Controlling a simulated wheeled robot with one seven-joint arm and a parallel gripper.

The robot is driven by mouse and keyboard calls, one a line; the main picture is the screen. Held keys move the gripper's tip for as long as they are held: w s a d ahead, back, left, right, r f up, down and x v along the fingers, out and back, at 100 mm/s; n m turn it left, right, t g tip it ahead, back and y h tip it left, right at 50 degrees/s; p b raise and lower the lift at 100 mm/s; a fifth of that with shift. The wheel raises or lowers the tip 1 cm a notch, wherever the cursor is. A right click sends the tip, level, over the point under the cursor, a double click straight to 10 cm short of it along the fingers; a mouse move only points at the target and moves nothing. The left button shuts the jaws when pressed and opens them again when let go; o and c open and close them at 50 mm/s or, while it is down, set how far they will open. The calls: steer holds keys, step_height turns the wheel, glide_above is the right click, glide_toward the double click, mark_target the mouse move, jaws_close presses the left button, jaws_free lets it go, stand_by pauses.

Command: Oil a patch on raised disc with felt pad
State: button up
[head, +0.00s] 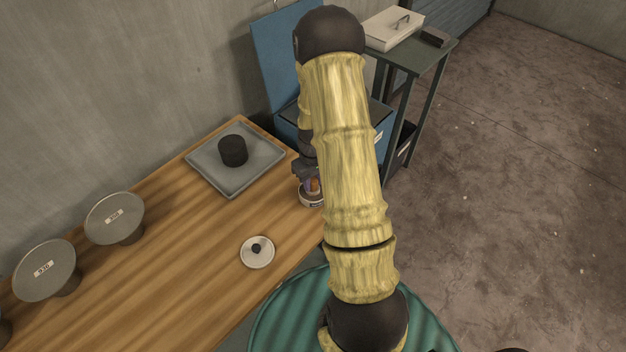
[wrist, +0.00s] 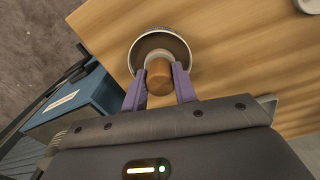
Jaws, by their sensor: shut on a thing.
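My gripper (wrist: 158,76) is shut on a brown wooden handle (wrist: 159,72), with a purple finger on each side. The handle is over or in a round pale-rimmed dish (wrist: 188,53) with a brown inside, near the table's right edge. The handle's lower end is hidden, so I see no felt and cannot tell whether it touches the dish. In the head view, the gripper (head: 308,182) and dish (head: 312,202) are partly behind my arm. Two raised grey discs with white labels stand at the left, one nearer (head: 60,257) and one farther (head: 100,207).
A grey square tray (head: 205,173) holding a black cylinder (head: 233,151) lies at the back of the wooden table (head: 185,260). A small white lid-like disc with a dark knob (head: 257,263) lies in front. A blue box (head: 275,45) and side table (head: 440,50) stand beyond.

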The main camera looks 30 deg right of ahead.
mark_target(313, 180)
stand_by(0.4)
steer(key=shift+r+p, duration=2.65)
steer(key=shift+r, duration=0.9)
steer(key=shift+f, duration=0.1)
steer(key=shift+m, duration=0.7)
steer(key=a+f, duration=0.2)
steer(key=a, duration=0.2)
steer(key=w+a+f, duration=0.1)
steer(key=a+f, duration=0.2)
steer(key=a, duration=0.2)
steer(key=w+a+f, duration=0.1)
steer(key=a+f, duration=0.1)
steer(key=a, duration=0.2)
steer(key=shift+a+f, duration=0.3)
steer(key=shift+a, duration=0.05)
